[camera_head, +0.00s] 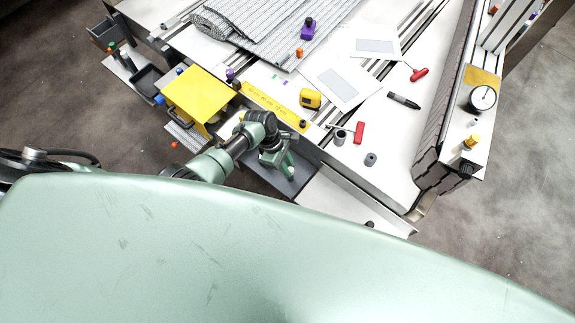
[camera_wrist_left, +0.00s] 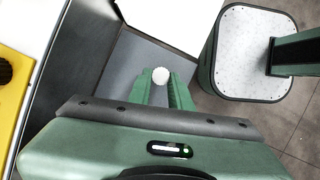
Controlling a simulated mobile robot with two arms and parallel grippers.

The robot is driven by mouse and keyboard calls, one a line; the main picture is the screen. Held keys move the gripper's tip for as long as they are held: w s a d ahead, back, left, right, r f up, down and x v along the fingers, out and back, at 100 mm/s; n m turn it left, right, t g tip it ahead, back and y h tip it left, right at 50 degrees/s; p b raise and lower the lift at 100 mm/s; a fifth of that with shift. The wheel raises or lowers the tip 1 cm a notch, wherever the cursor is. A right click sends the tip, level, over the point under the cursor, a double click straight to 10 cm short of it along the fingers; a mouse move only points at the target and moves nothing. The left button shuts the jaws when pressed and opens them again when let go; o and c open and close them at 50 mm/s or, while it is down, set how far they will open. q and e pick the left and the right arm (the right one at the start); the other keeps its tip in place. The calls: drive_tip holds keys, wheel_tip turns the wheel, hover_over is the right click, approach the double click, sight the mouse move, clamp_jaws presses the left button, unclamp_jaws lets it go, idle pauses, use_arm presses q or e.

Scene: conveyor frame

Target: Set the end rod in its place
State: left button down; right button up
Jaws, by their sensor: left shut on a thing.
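My left gripper (camera_head: 284,164) is over a dark grey surface (camera_head: 297,181) by the front edge of the work table. In the left wrist view, its two green fingers (camera_wrist_left: 162,90) are closed around a round white end (camera_wrist_left: 160,75), which I take to be the end rod seen end-on. The rod's length is hidden in that view, and I cannot make it out in the head view. The dark grey surface also shows below the fingers in the wrist view (camera_wrist_left: 125,68). I cannot tell whether the rod touches it. My right gripper is out of view.
The white table holds a yellow tape measure (camera_head: 310,98), a black marker (camera_head: 404,100), red-handled tools (camera_head: 359,132) and small grey cylinders (camera_head: 340,138). A dial gauge (camera_head: 482,98) is at right.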

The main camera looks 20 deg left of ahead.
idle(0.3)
use_arm(q)
drive_tip(key=c, duration=1.2)
unclamp_jaws()
drive_tip(key=p+v, duration=0.1)
drive_tip(key=v, duration=0.6)
drive_tip(key=shift+a+r, duration=0.15)
drive_tip(key=shift+r, duration=0.15)
